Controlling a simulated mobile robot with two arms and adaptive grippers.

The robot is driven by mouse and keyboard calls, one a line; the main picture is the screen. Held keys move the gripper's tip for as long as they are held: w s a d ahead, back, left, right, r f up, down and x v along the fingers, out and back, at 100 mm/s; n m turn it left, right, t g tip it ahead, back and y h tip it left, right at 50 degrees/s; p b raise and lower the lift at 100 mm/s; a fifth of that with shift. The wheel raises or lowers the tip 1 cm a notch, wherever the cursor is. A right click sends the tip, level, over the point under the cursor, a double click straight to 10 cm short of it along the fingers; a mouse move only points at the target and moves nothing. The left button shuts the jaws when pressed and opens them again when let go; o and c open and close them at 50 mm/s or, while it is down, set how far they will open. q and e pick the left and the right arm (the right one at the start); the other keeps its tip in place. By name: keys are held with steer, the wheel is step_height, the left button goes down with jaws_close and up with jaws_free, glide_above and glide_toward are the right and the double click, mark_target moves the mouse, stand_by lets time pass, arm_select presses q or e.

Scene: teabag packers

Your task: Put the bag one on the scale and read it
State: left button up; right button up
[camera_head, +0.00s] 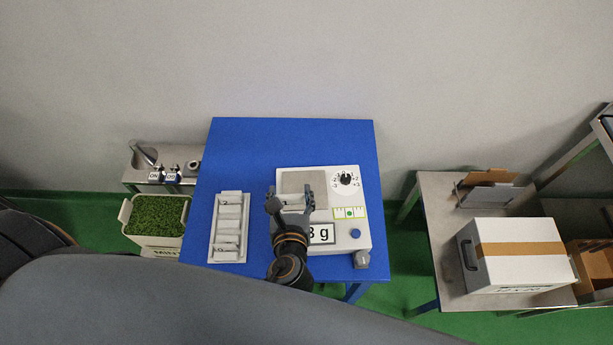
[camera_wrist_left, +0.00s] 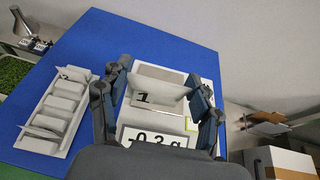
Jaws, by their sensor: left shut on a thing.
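My left gripper (camera_head: 290,201) is shut on bag one, a small white bag (camera_wrist_left: 158,97) marked "1" in the left wrist view. The gripper holds the bag over the scale, at the near part of its grey pan (camera_head: 303,180); I cannot tell whether the bag touches the pan. The white scale (camera_head: 352,242) stands on the blue table. Its display (camera_wrist_left: 155,138) is partly hidden by my gripper and seems to read about 0.3 g, perhaps with a minus sign. A dial (camera_head: 346,179) and a small level-like strip (camera_head: 349,212) with a green mark are on its right side. My right gripper is not in view.
A white tray (camera_head: 212,252) with several white bags lies left of the scale on the blue table (camera_head: 240,140). A tub of green leaves (camera_head: 158,214) stands at left. A taped white box (camera_head: 515,262) sits on the right table. The blue table's back is clear.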

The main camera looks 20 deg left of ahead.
mark_target(304, 181)
arm_select(q)
steer(key=w+f+b, duration=0.1)
steer(key=w+f, duration=0.1)
steer(key=w, duration=0.1)
steer(key=w+f+b, duration=0.2)
steer(key=w+f, duration=0.1)
steer(key=w+f+b, duration=0.2)
steer(key=w, duration=0.1)
steer(key=shift+w+f, duration=0.25)
steer(key=shift+w, duration=0.1)
steer(key=shift+w+f+b, duration=0.2)
steer(key=shift+w+b, duration=0.1)
steer(key=shift+b, duration=0.15)
steer(key=shift+w+a+f+b, duration=0.1)
steer(key=shift+w+f+b, duration=0.1)
steer(key=shift+b, duration=0.1)
steer(key=f+b, duration=0.2)
steer(key=b, duration=0.1)
steer(key=f+b, duration=0.1)
steer(key=b, duration=0.1)
steer(key=shift+w+f, duration=0.25)
steer(key=shift+f, duration=0.15)
steer(key=shift+r, duration=0.15)
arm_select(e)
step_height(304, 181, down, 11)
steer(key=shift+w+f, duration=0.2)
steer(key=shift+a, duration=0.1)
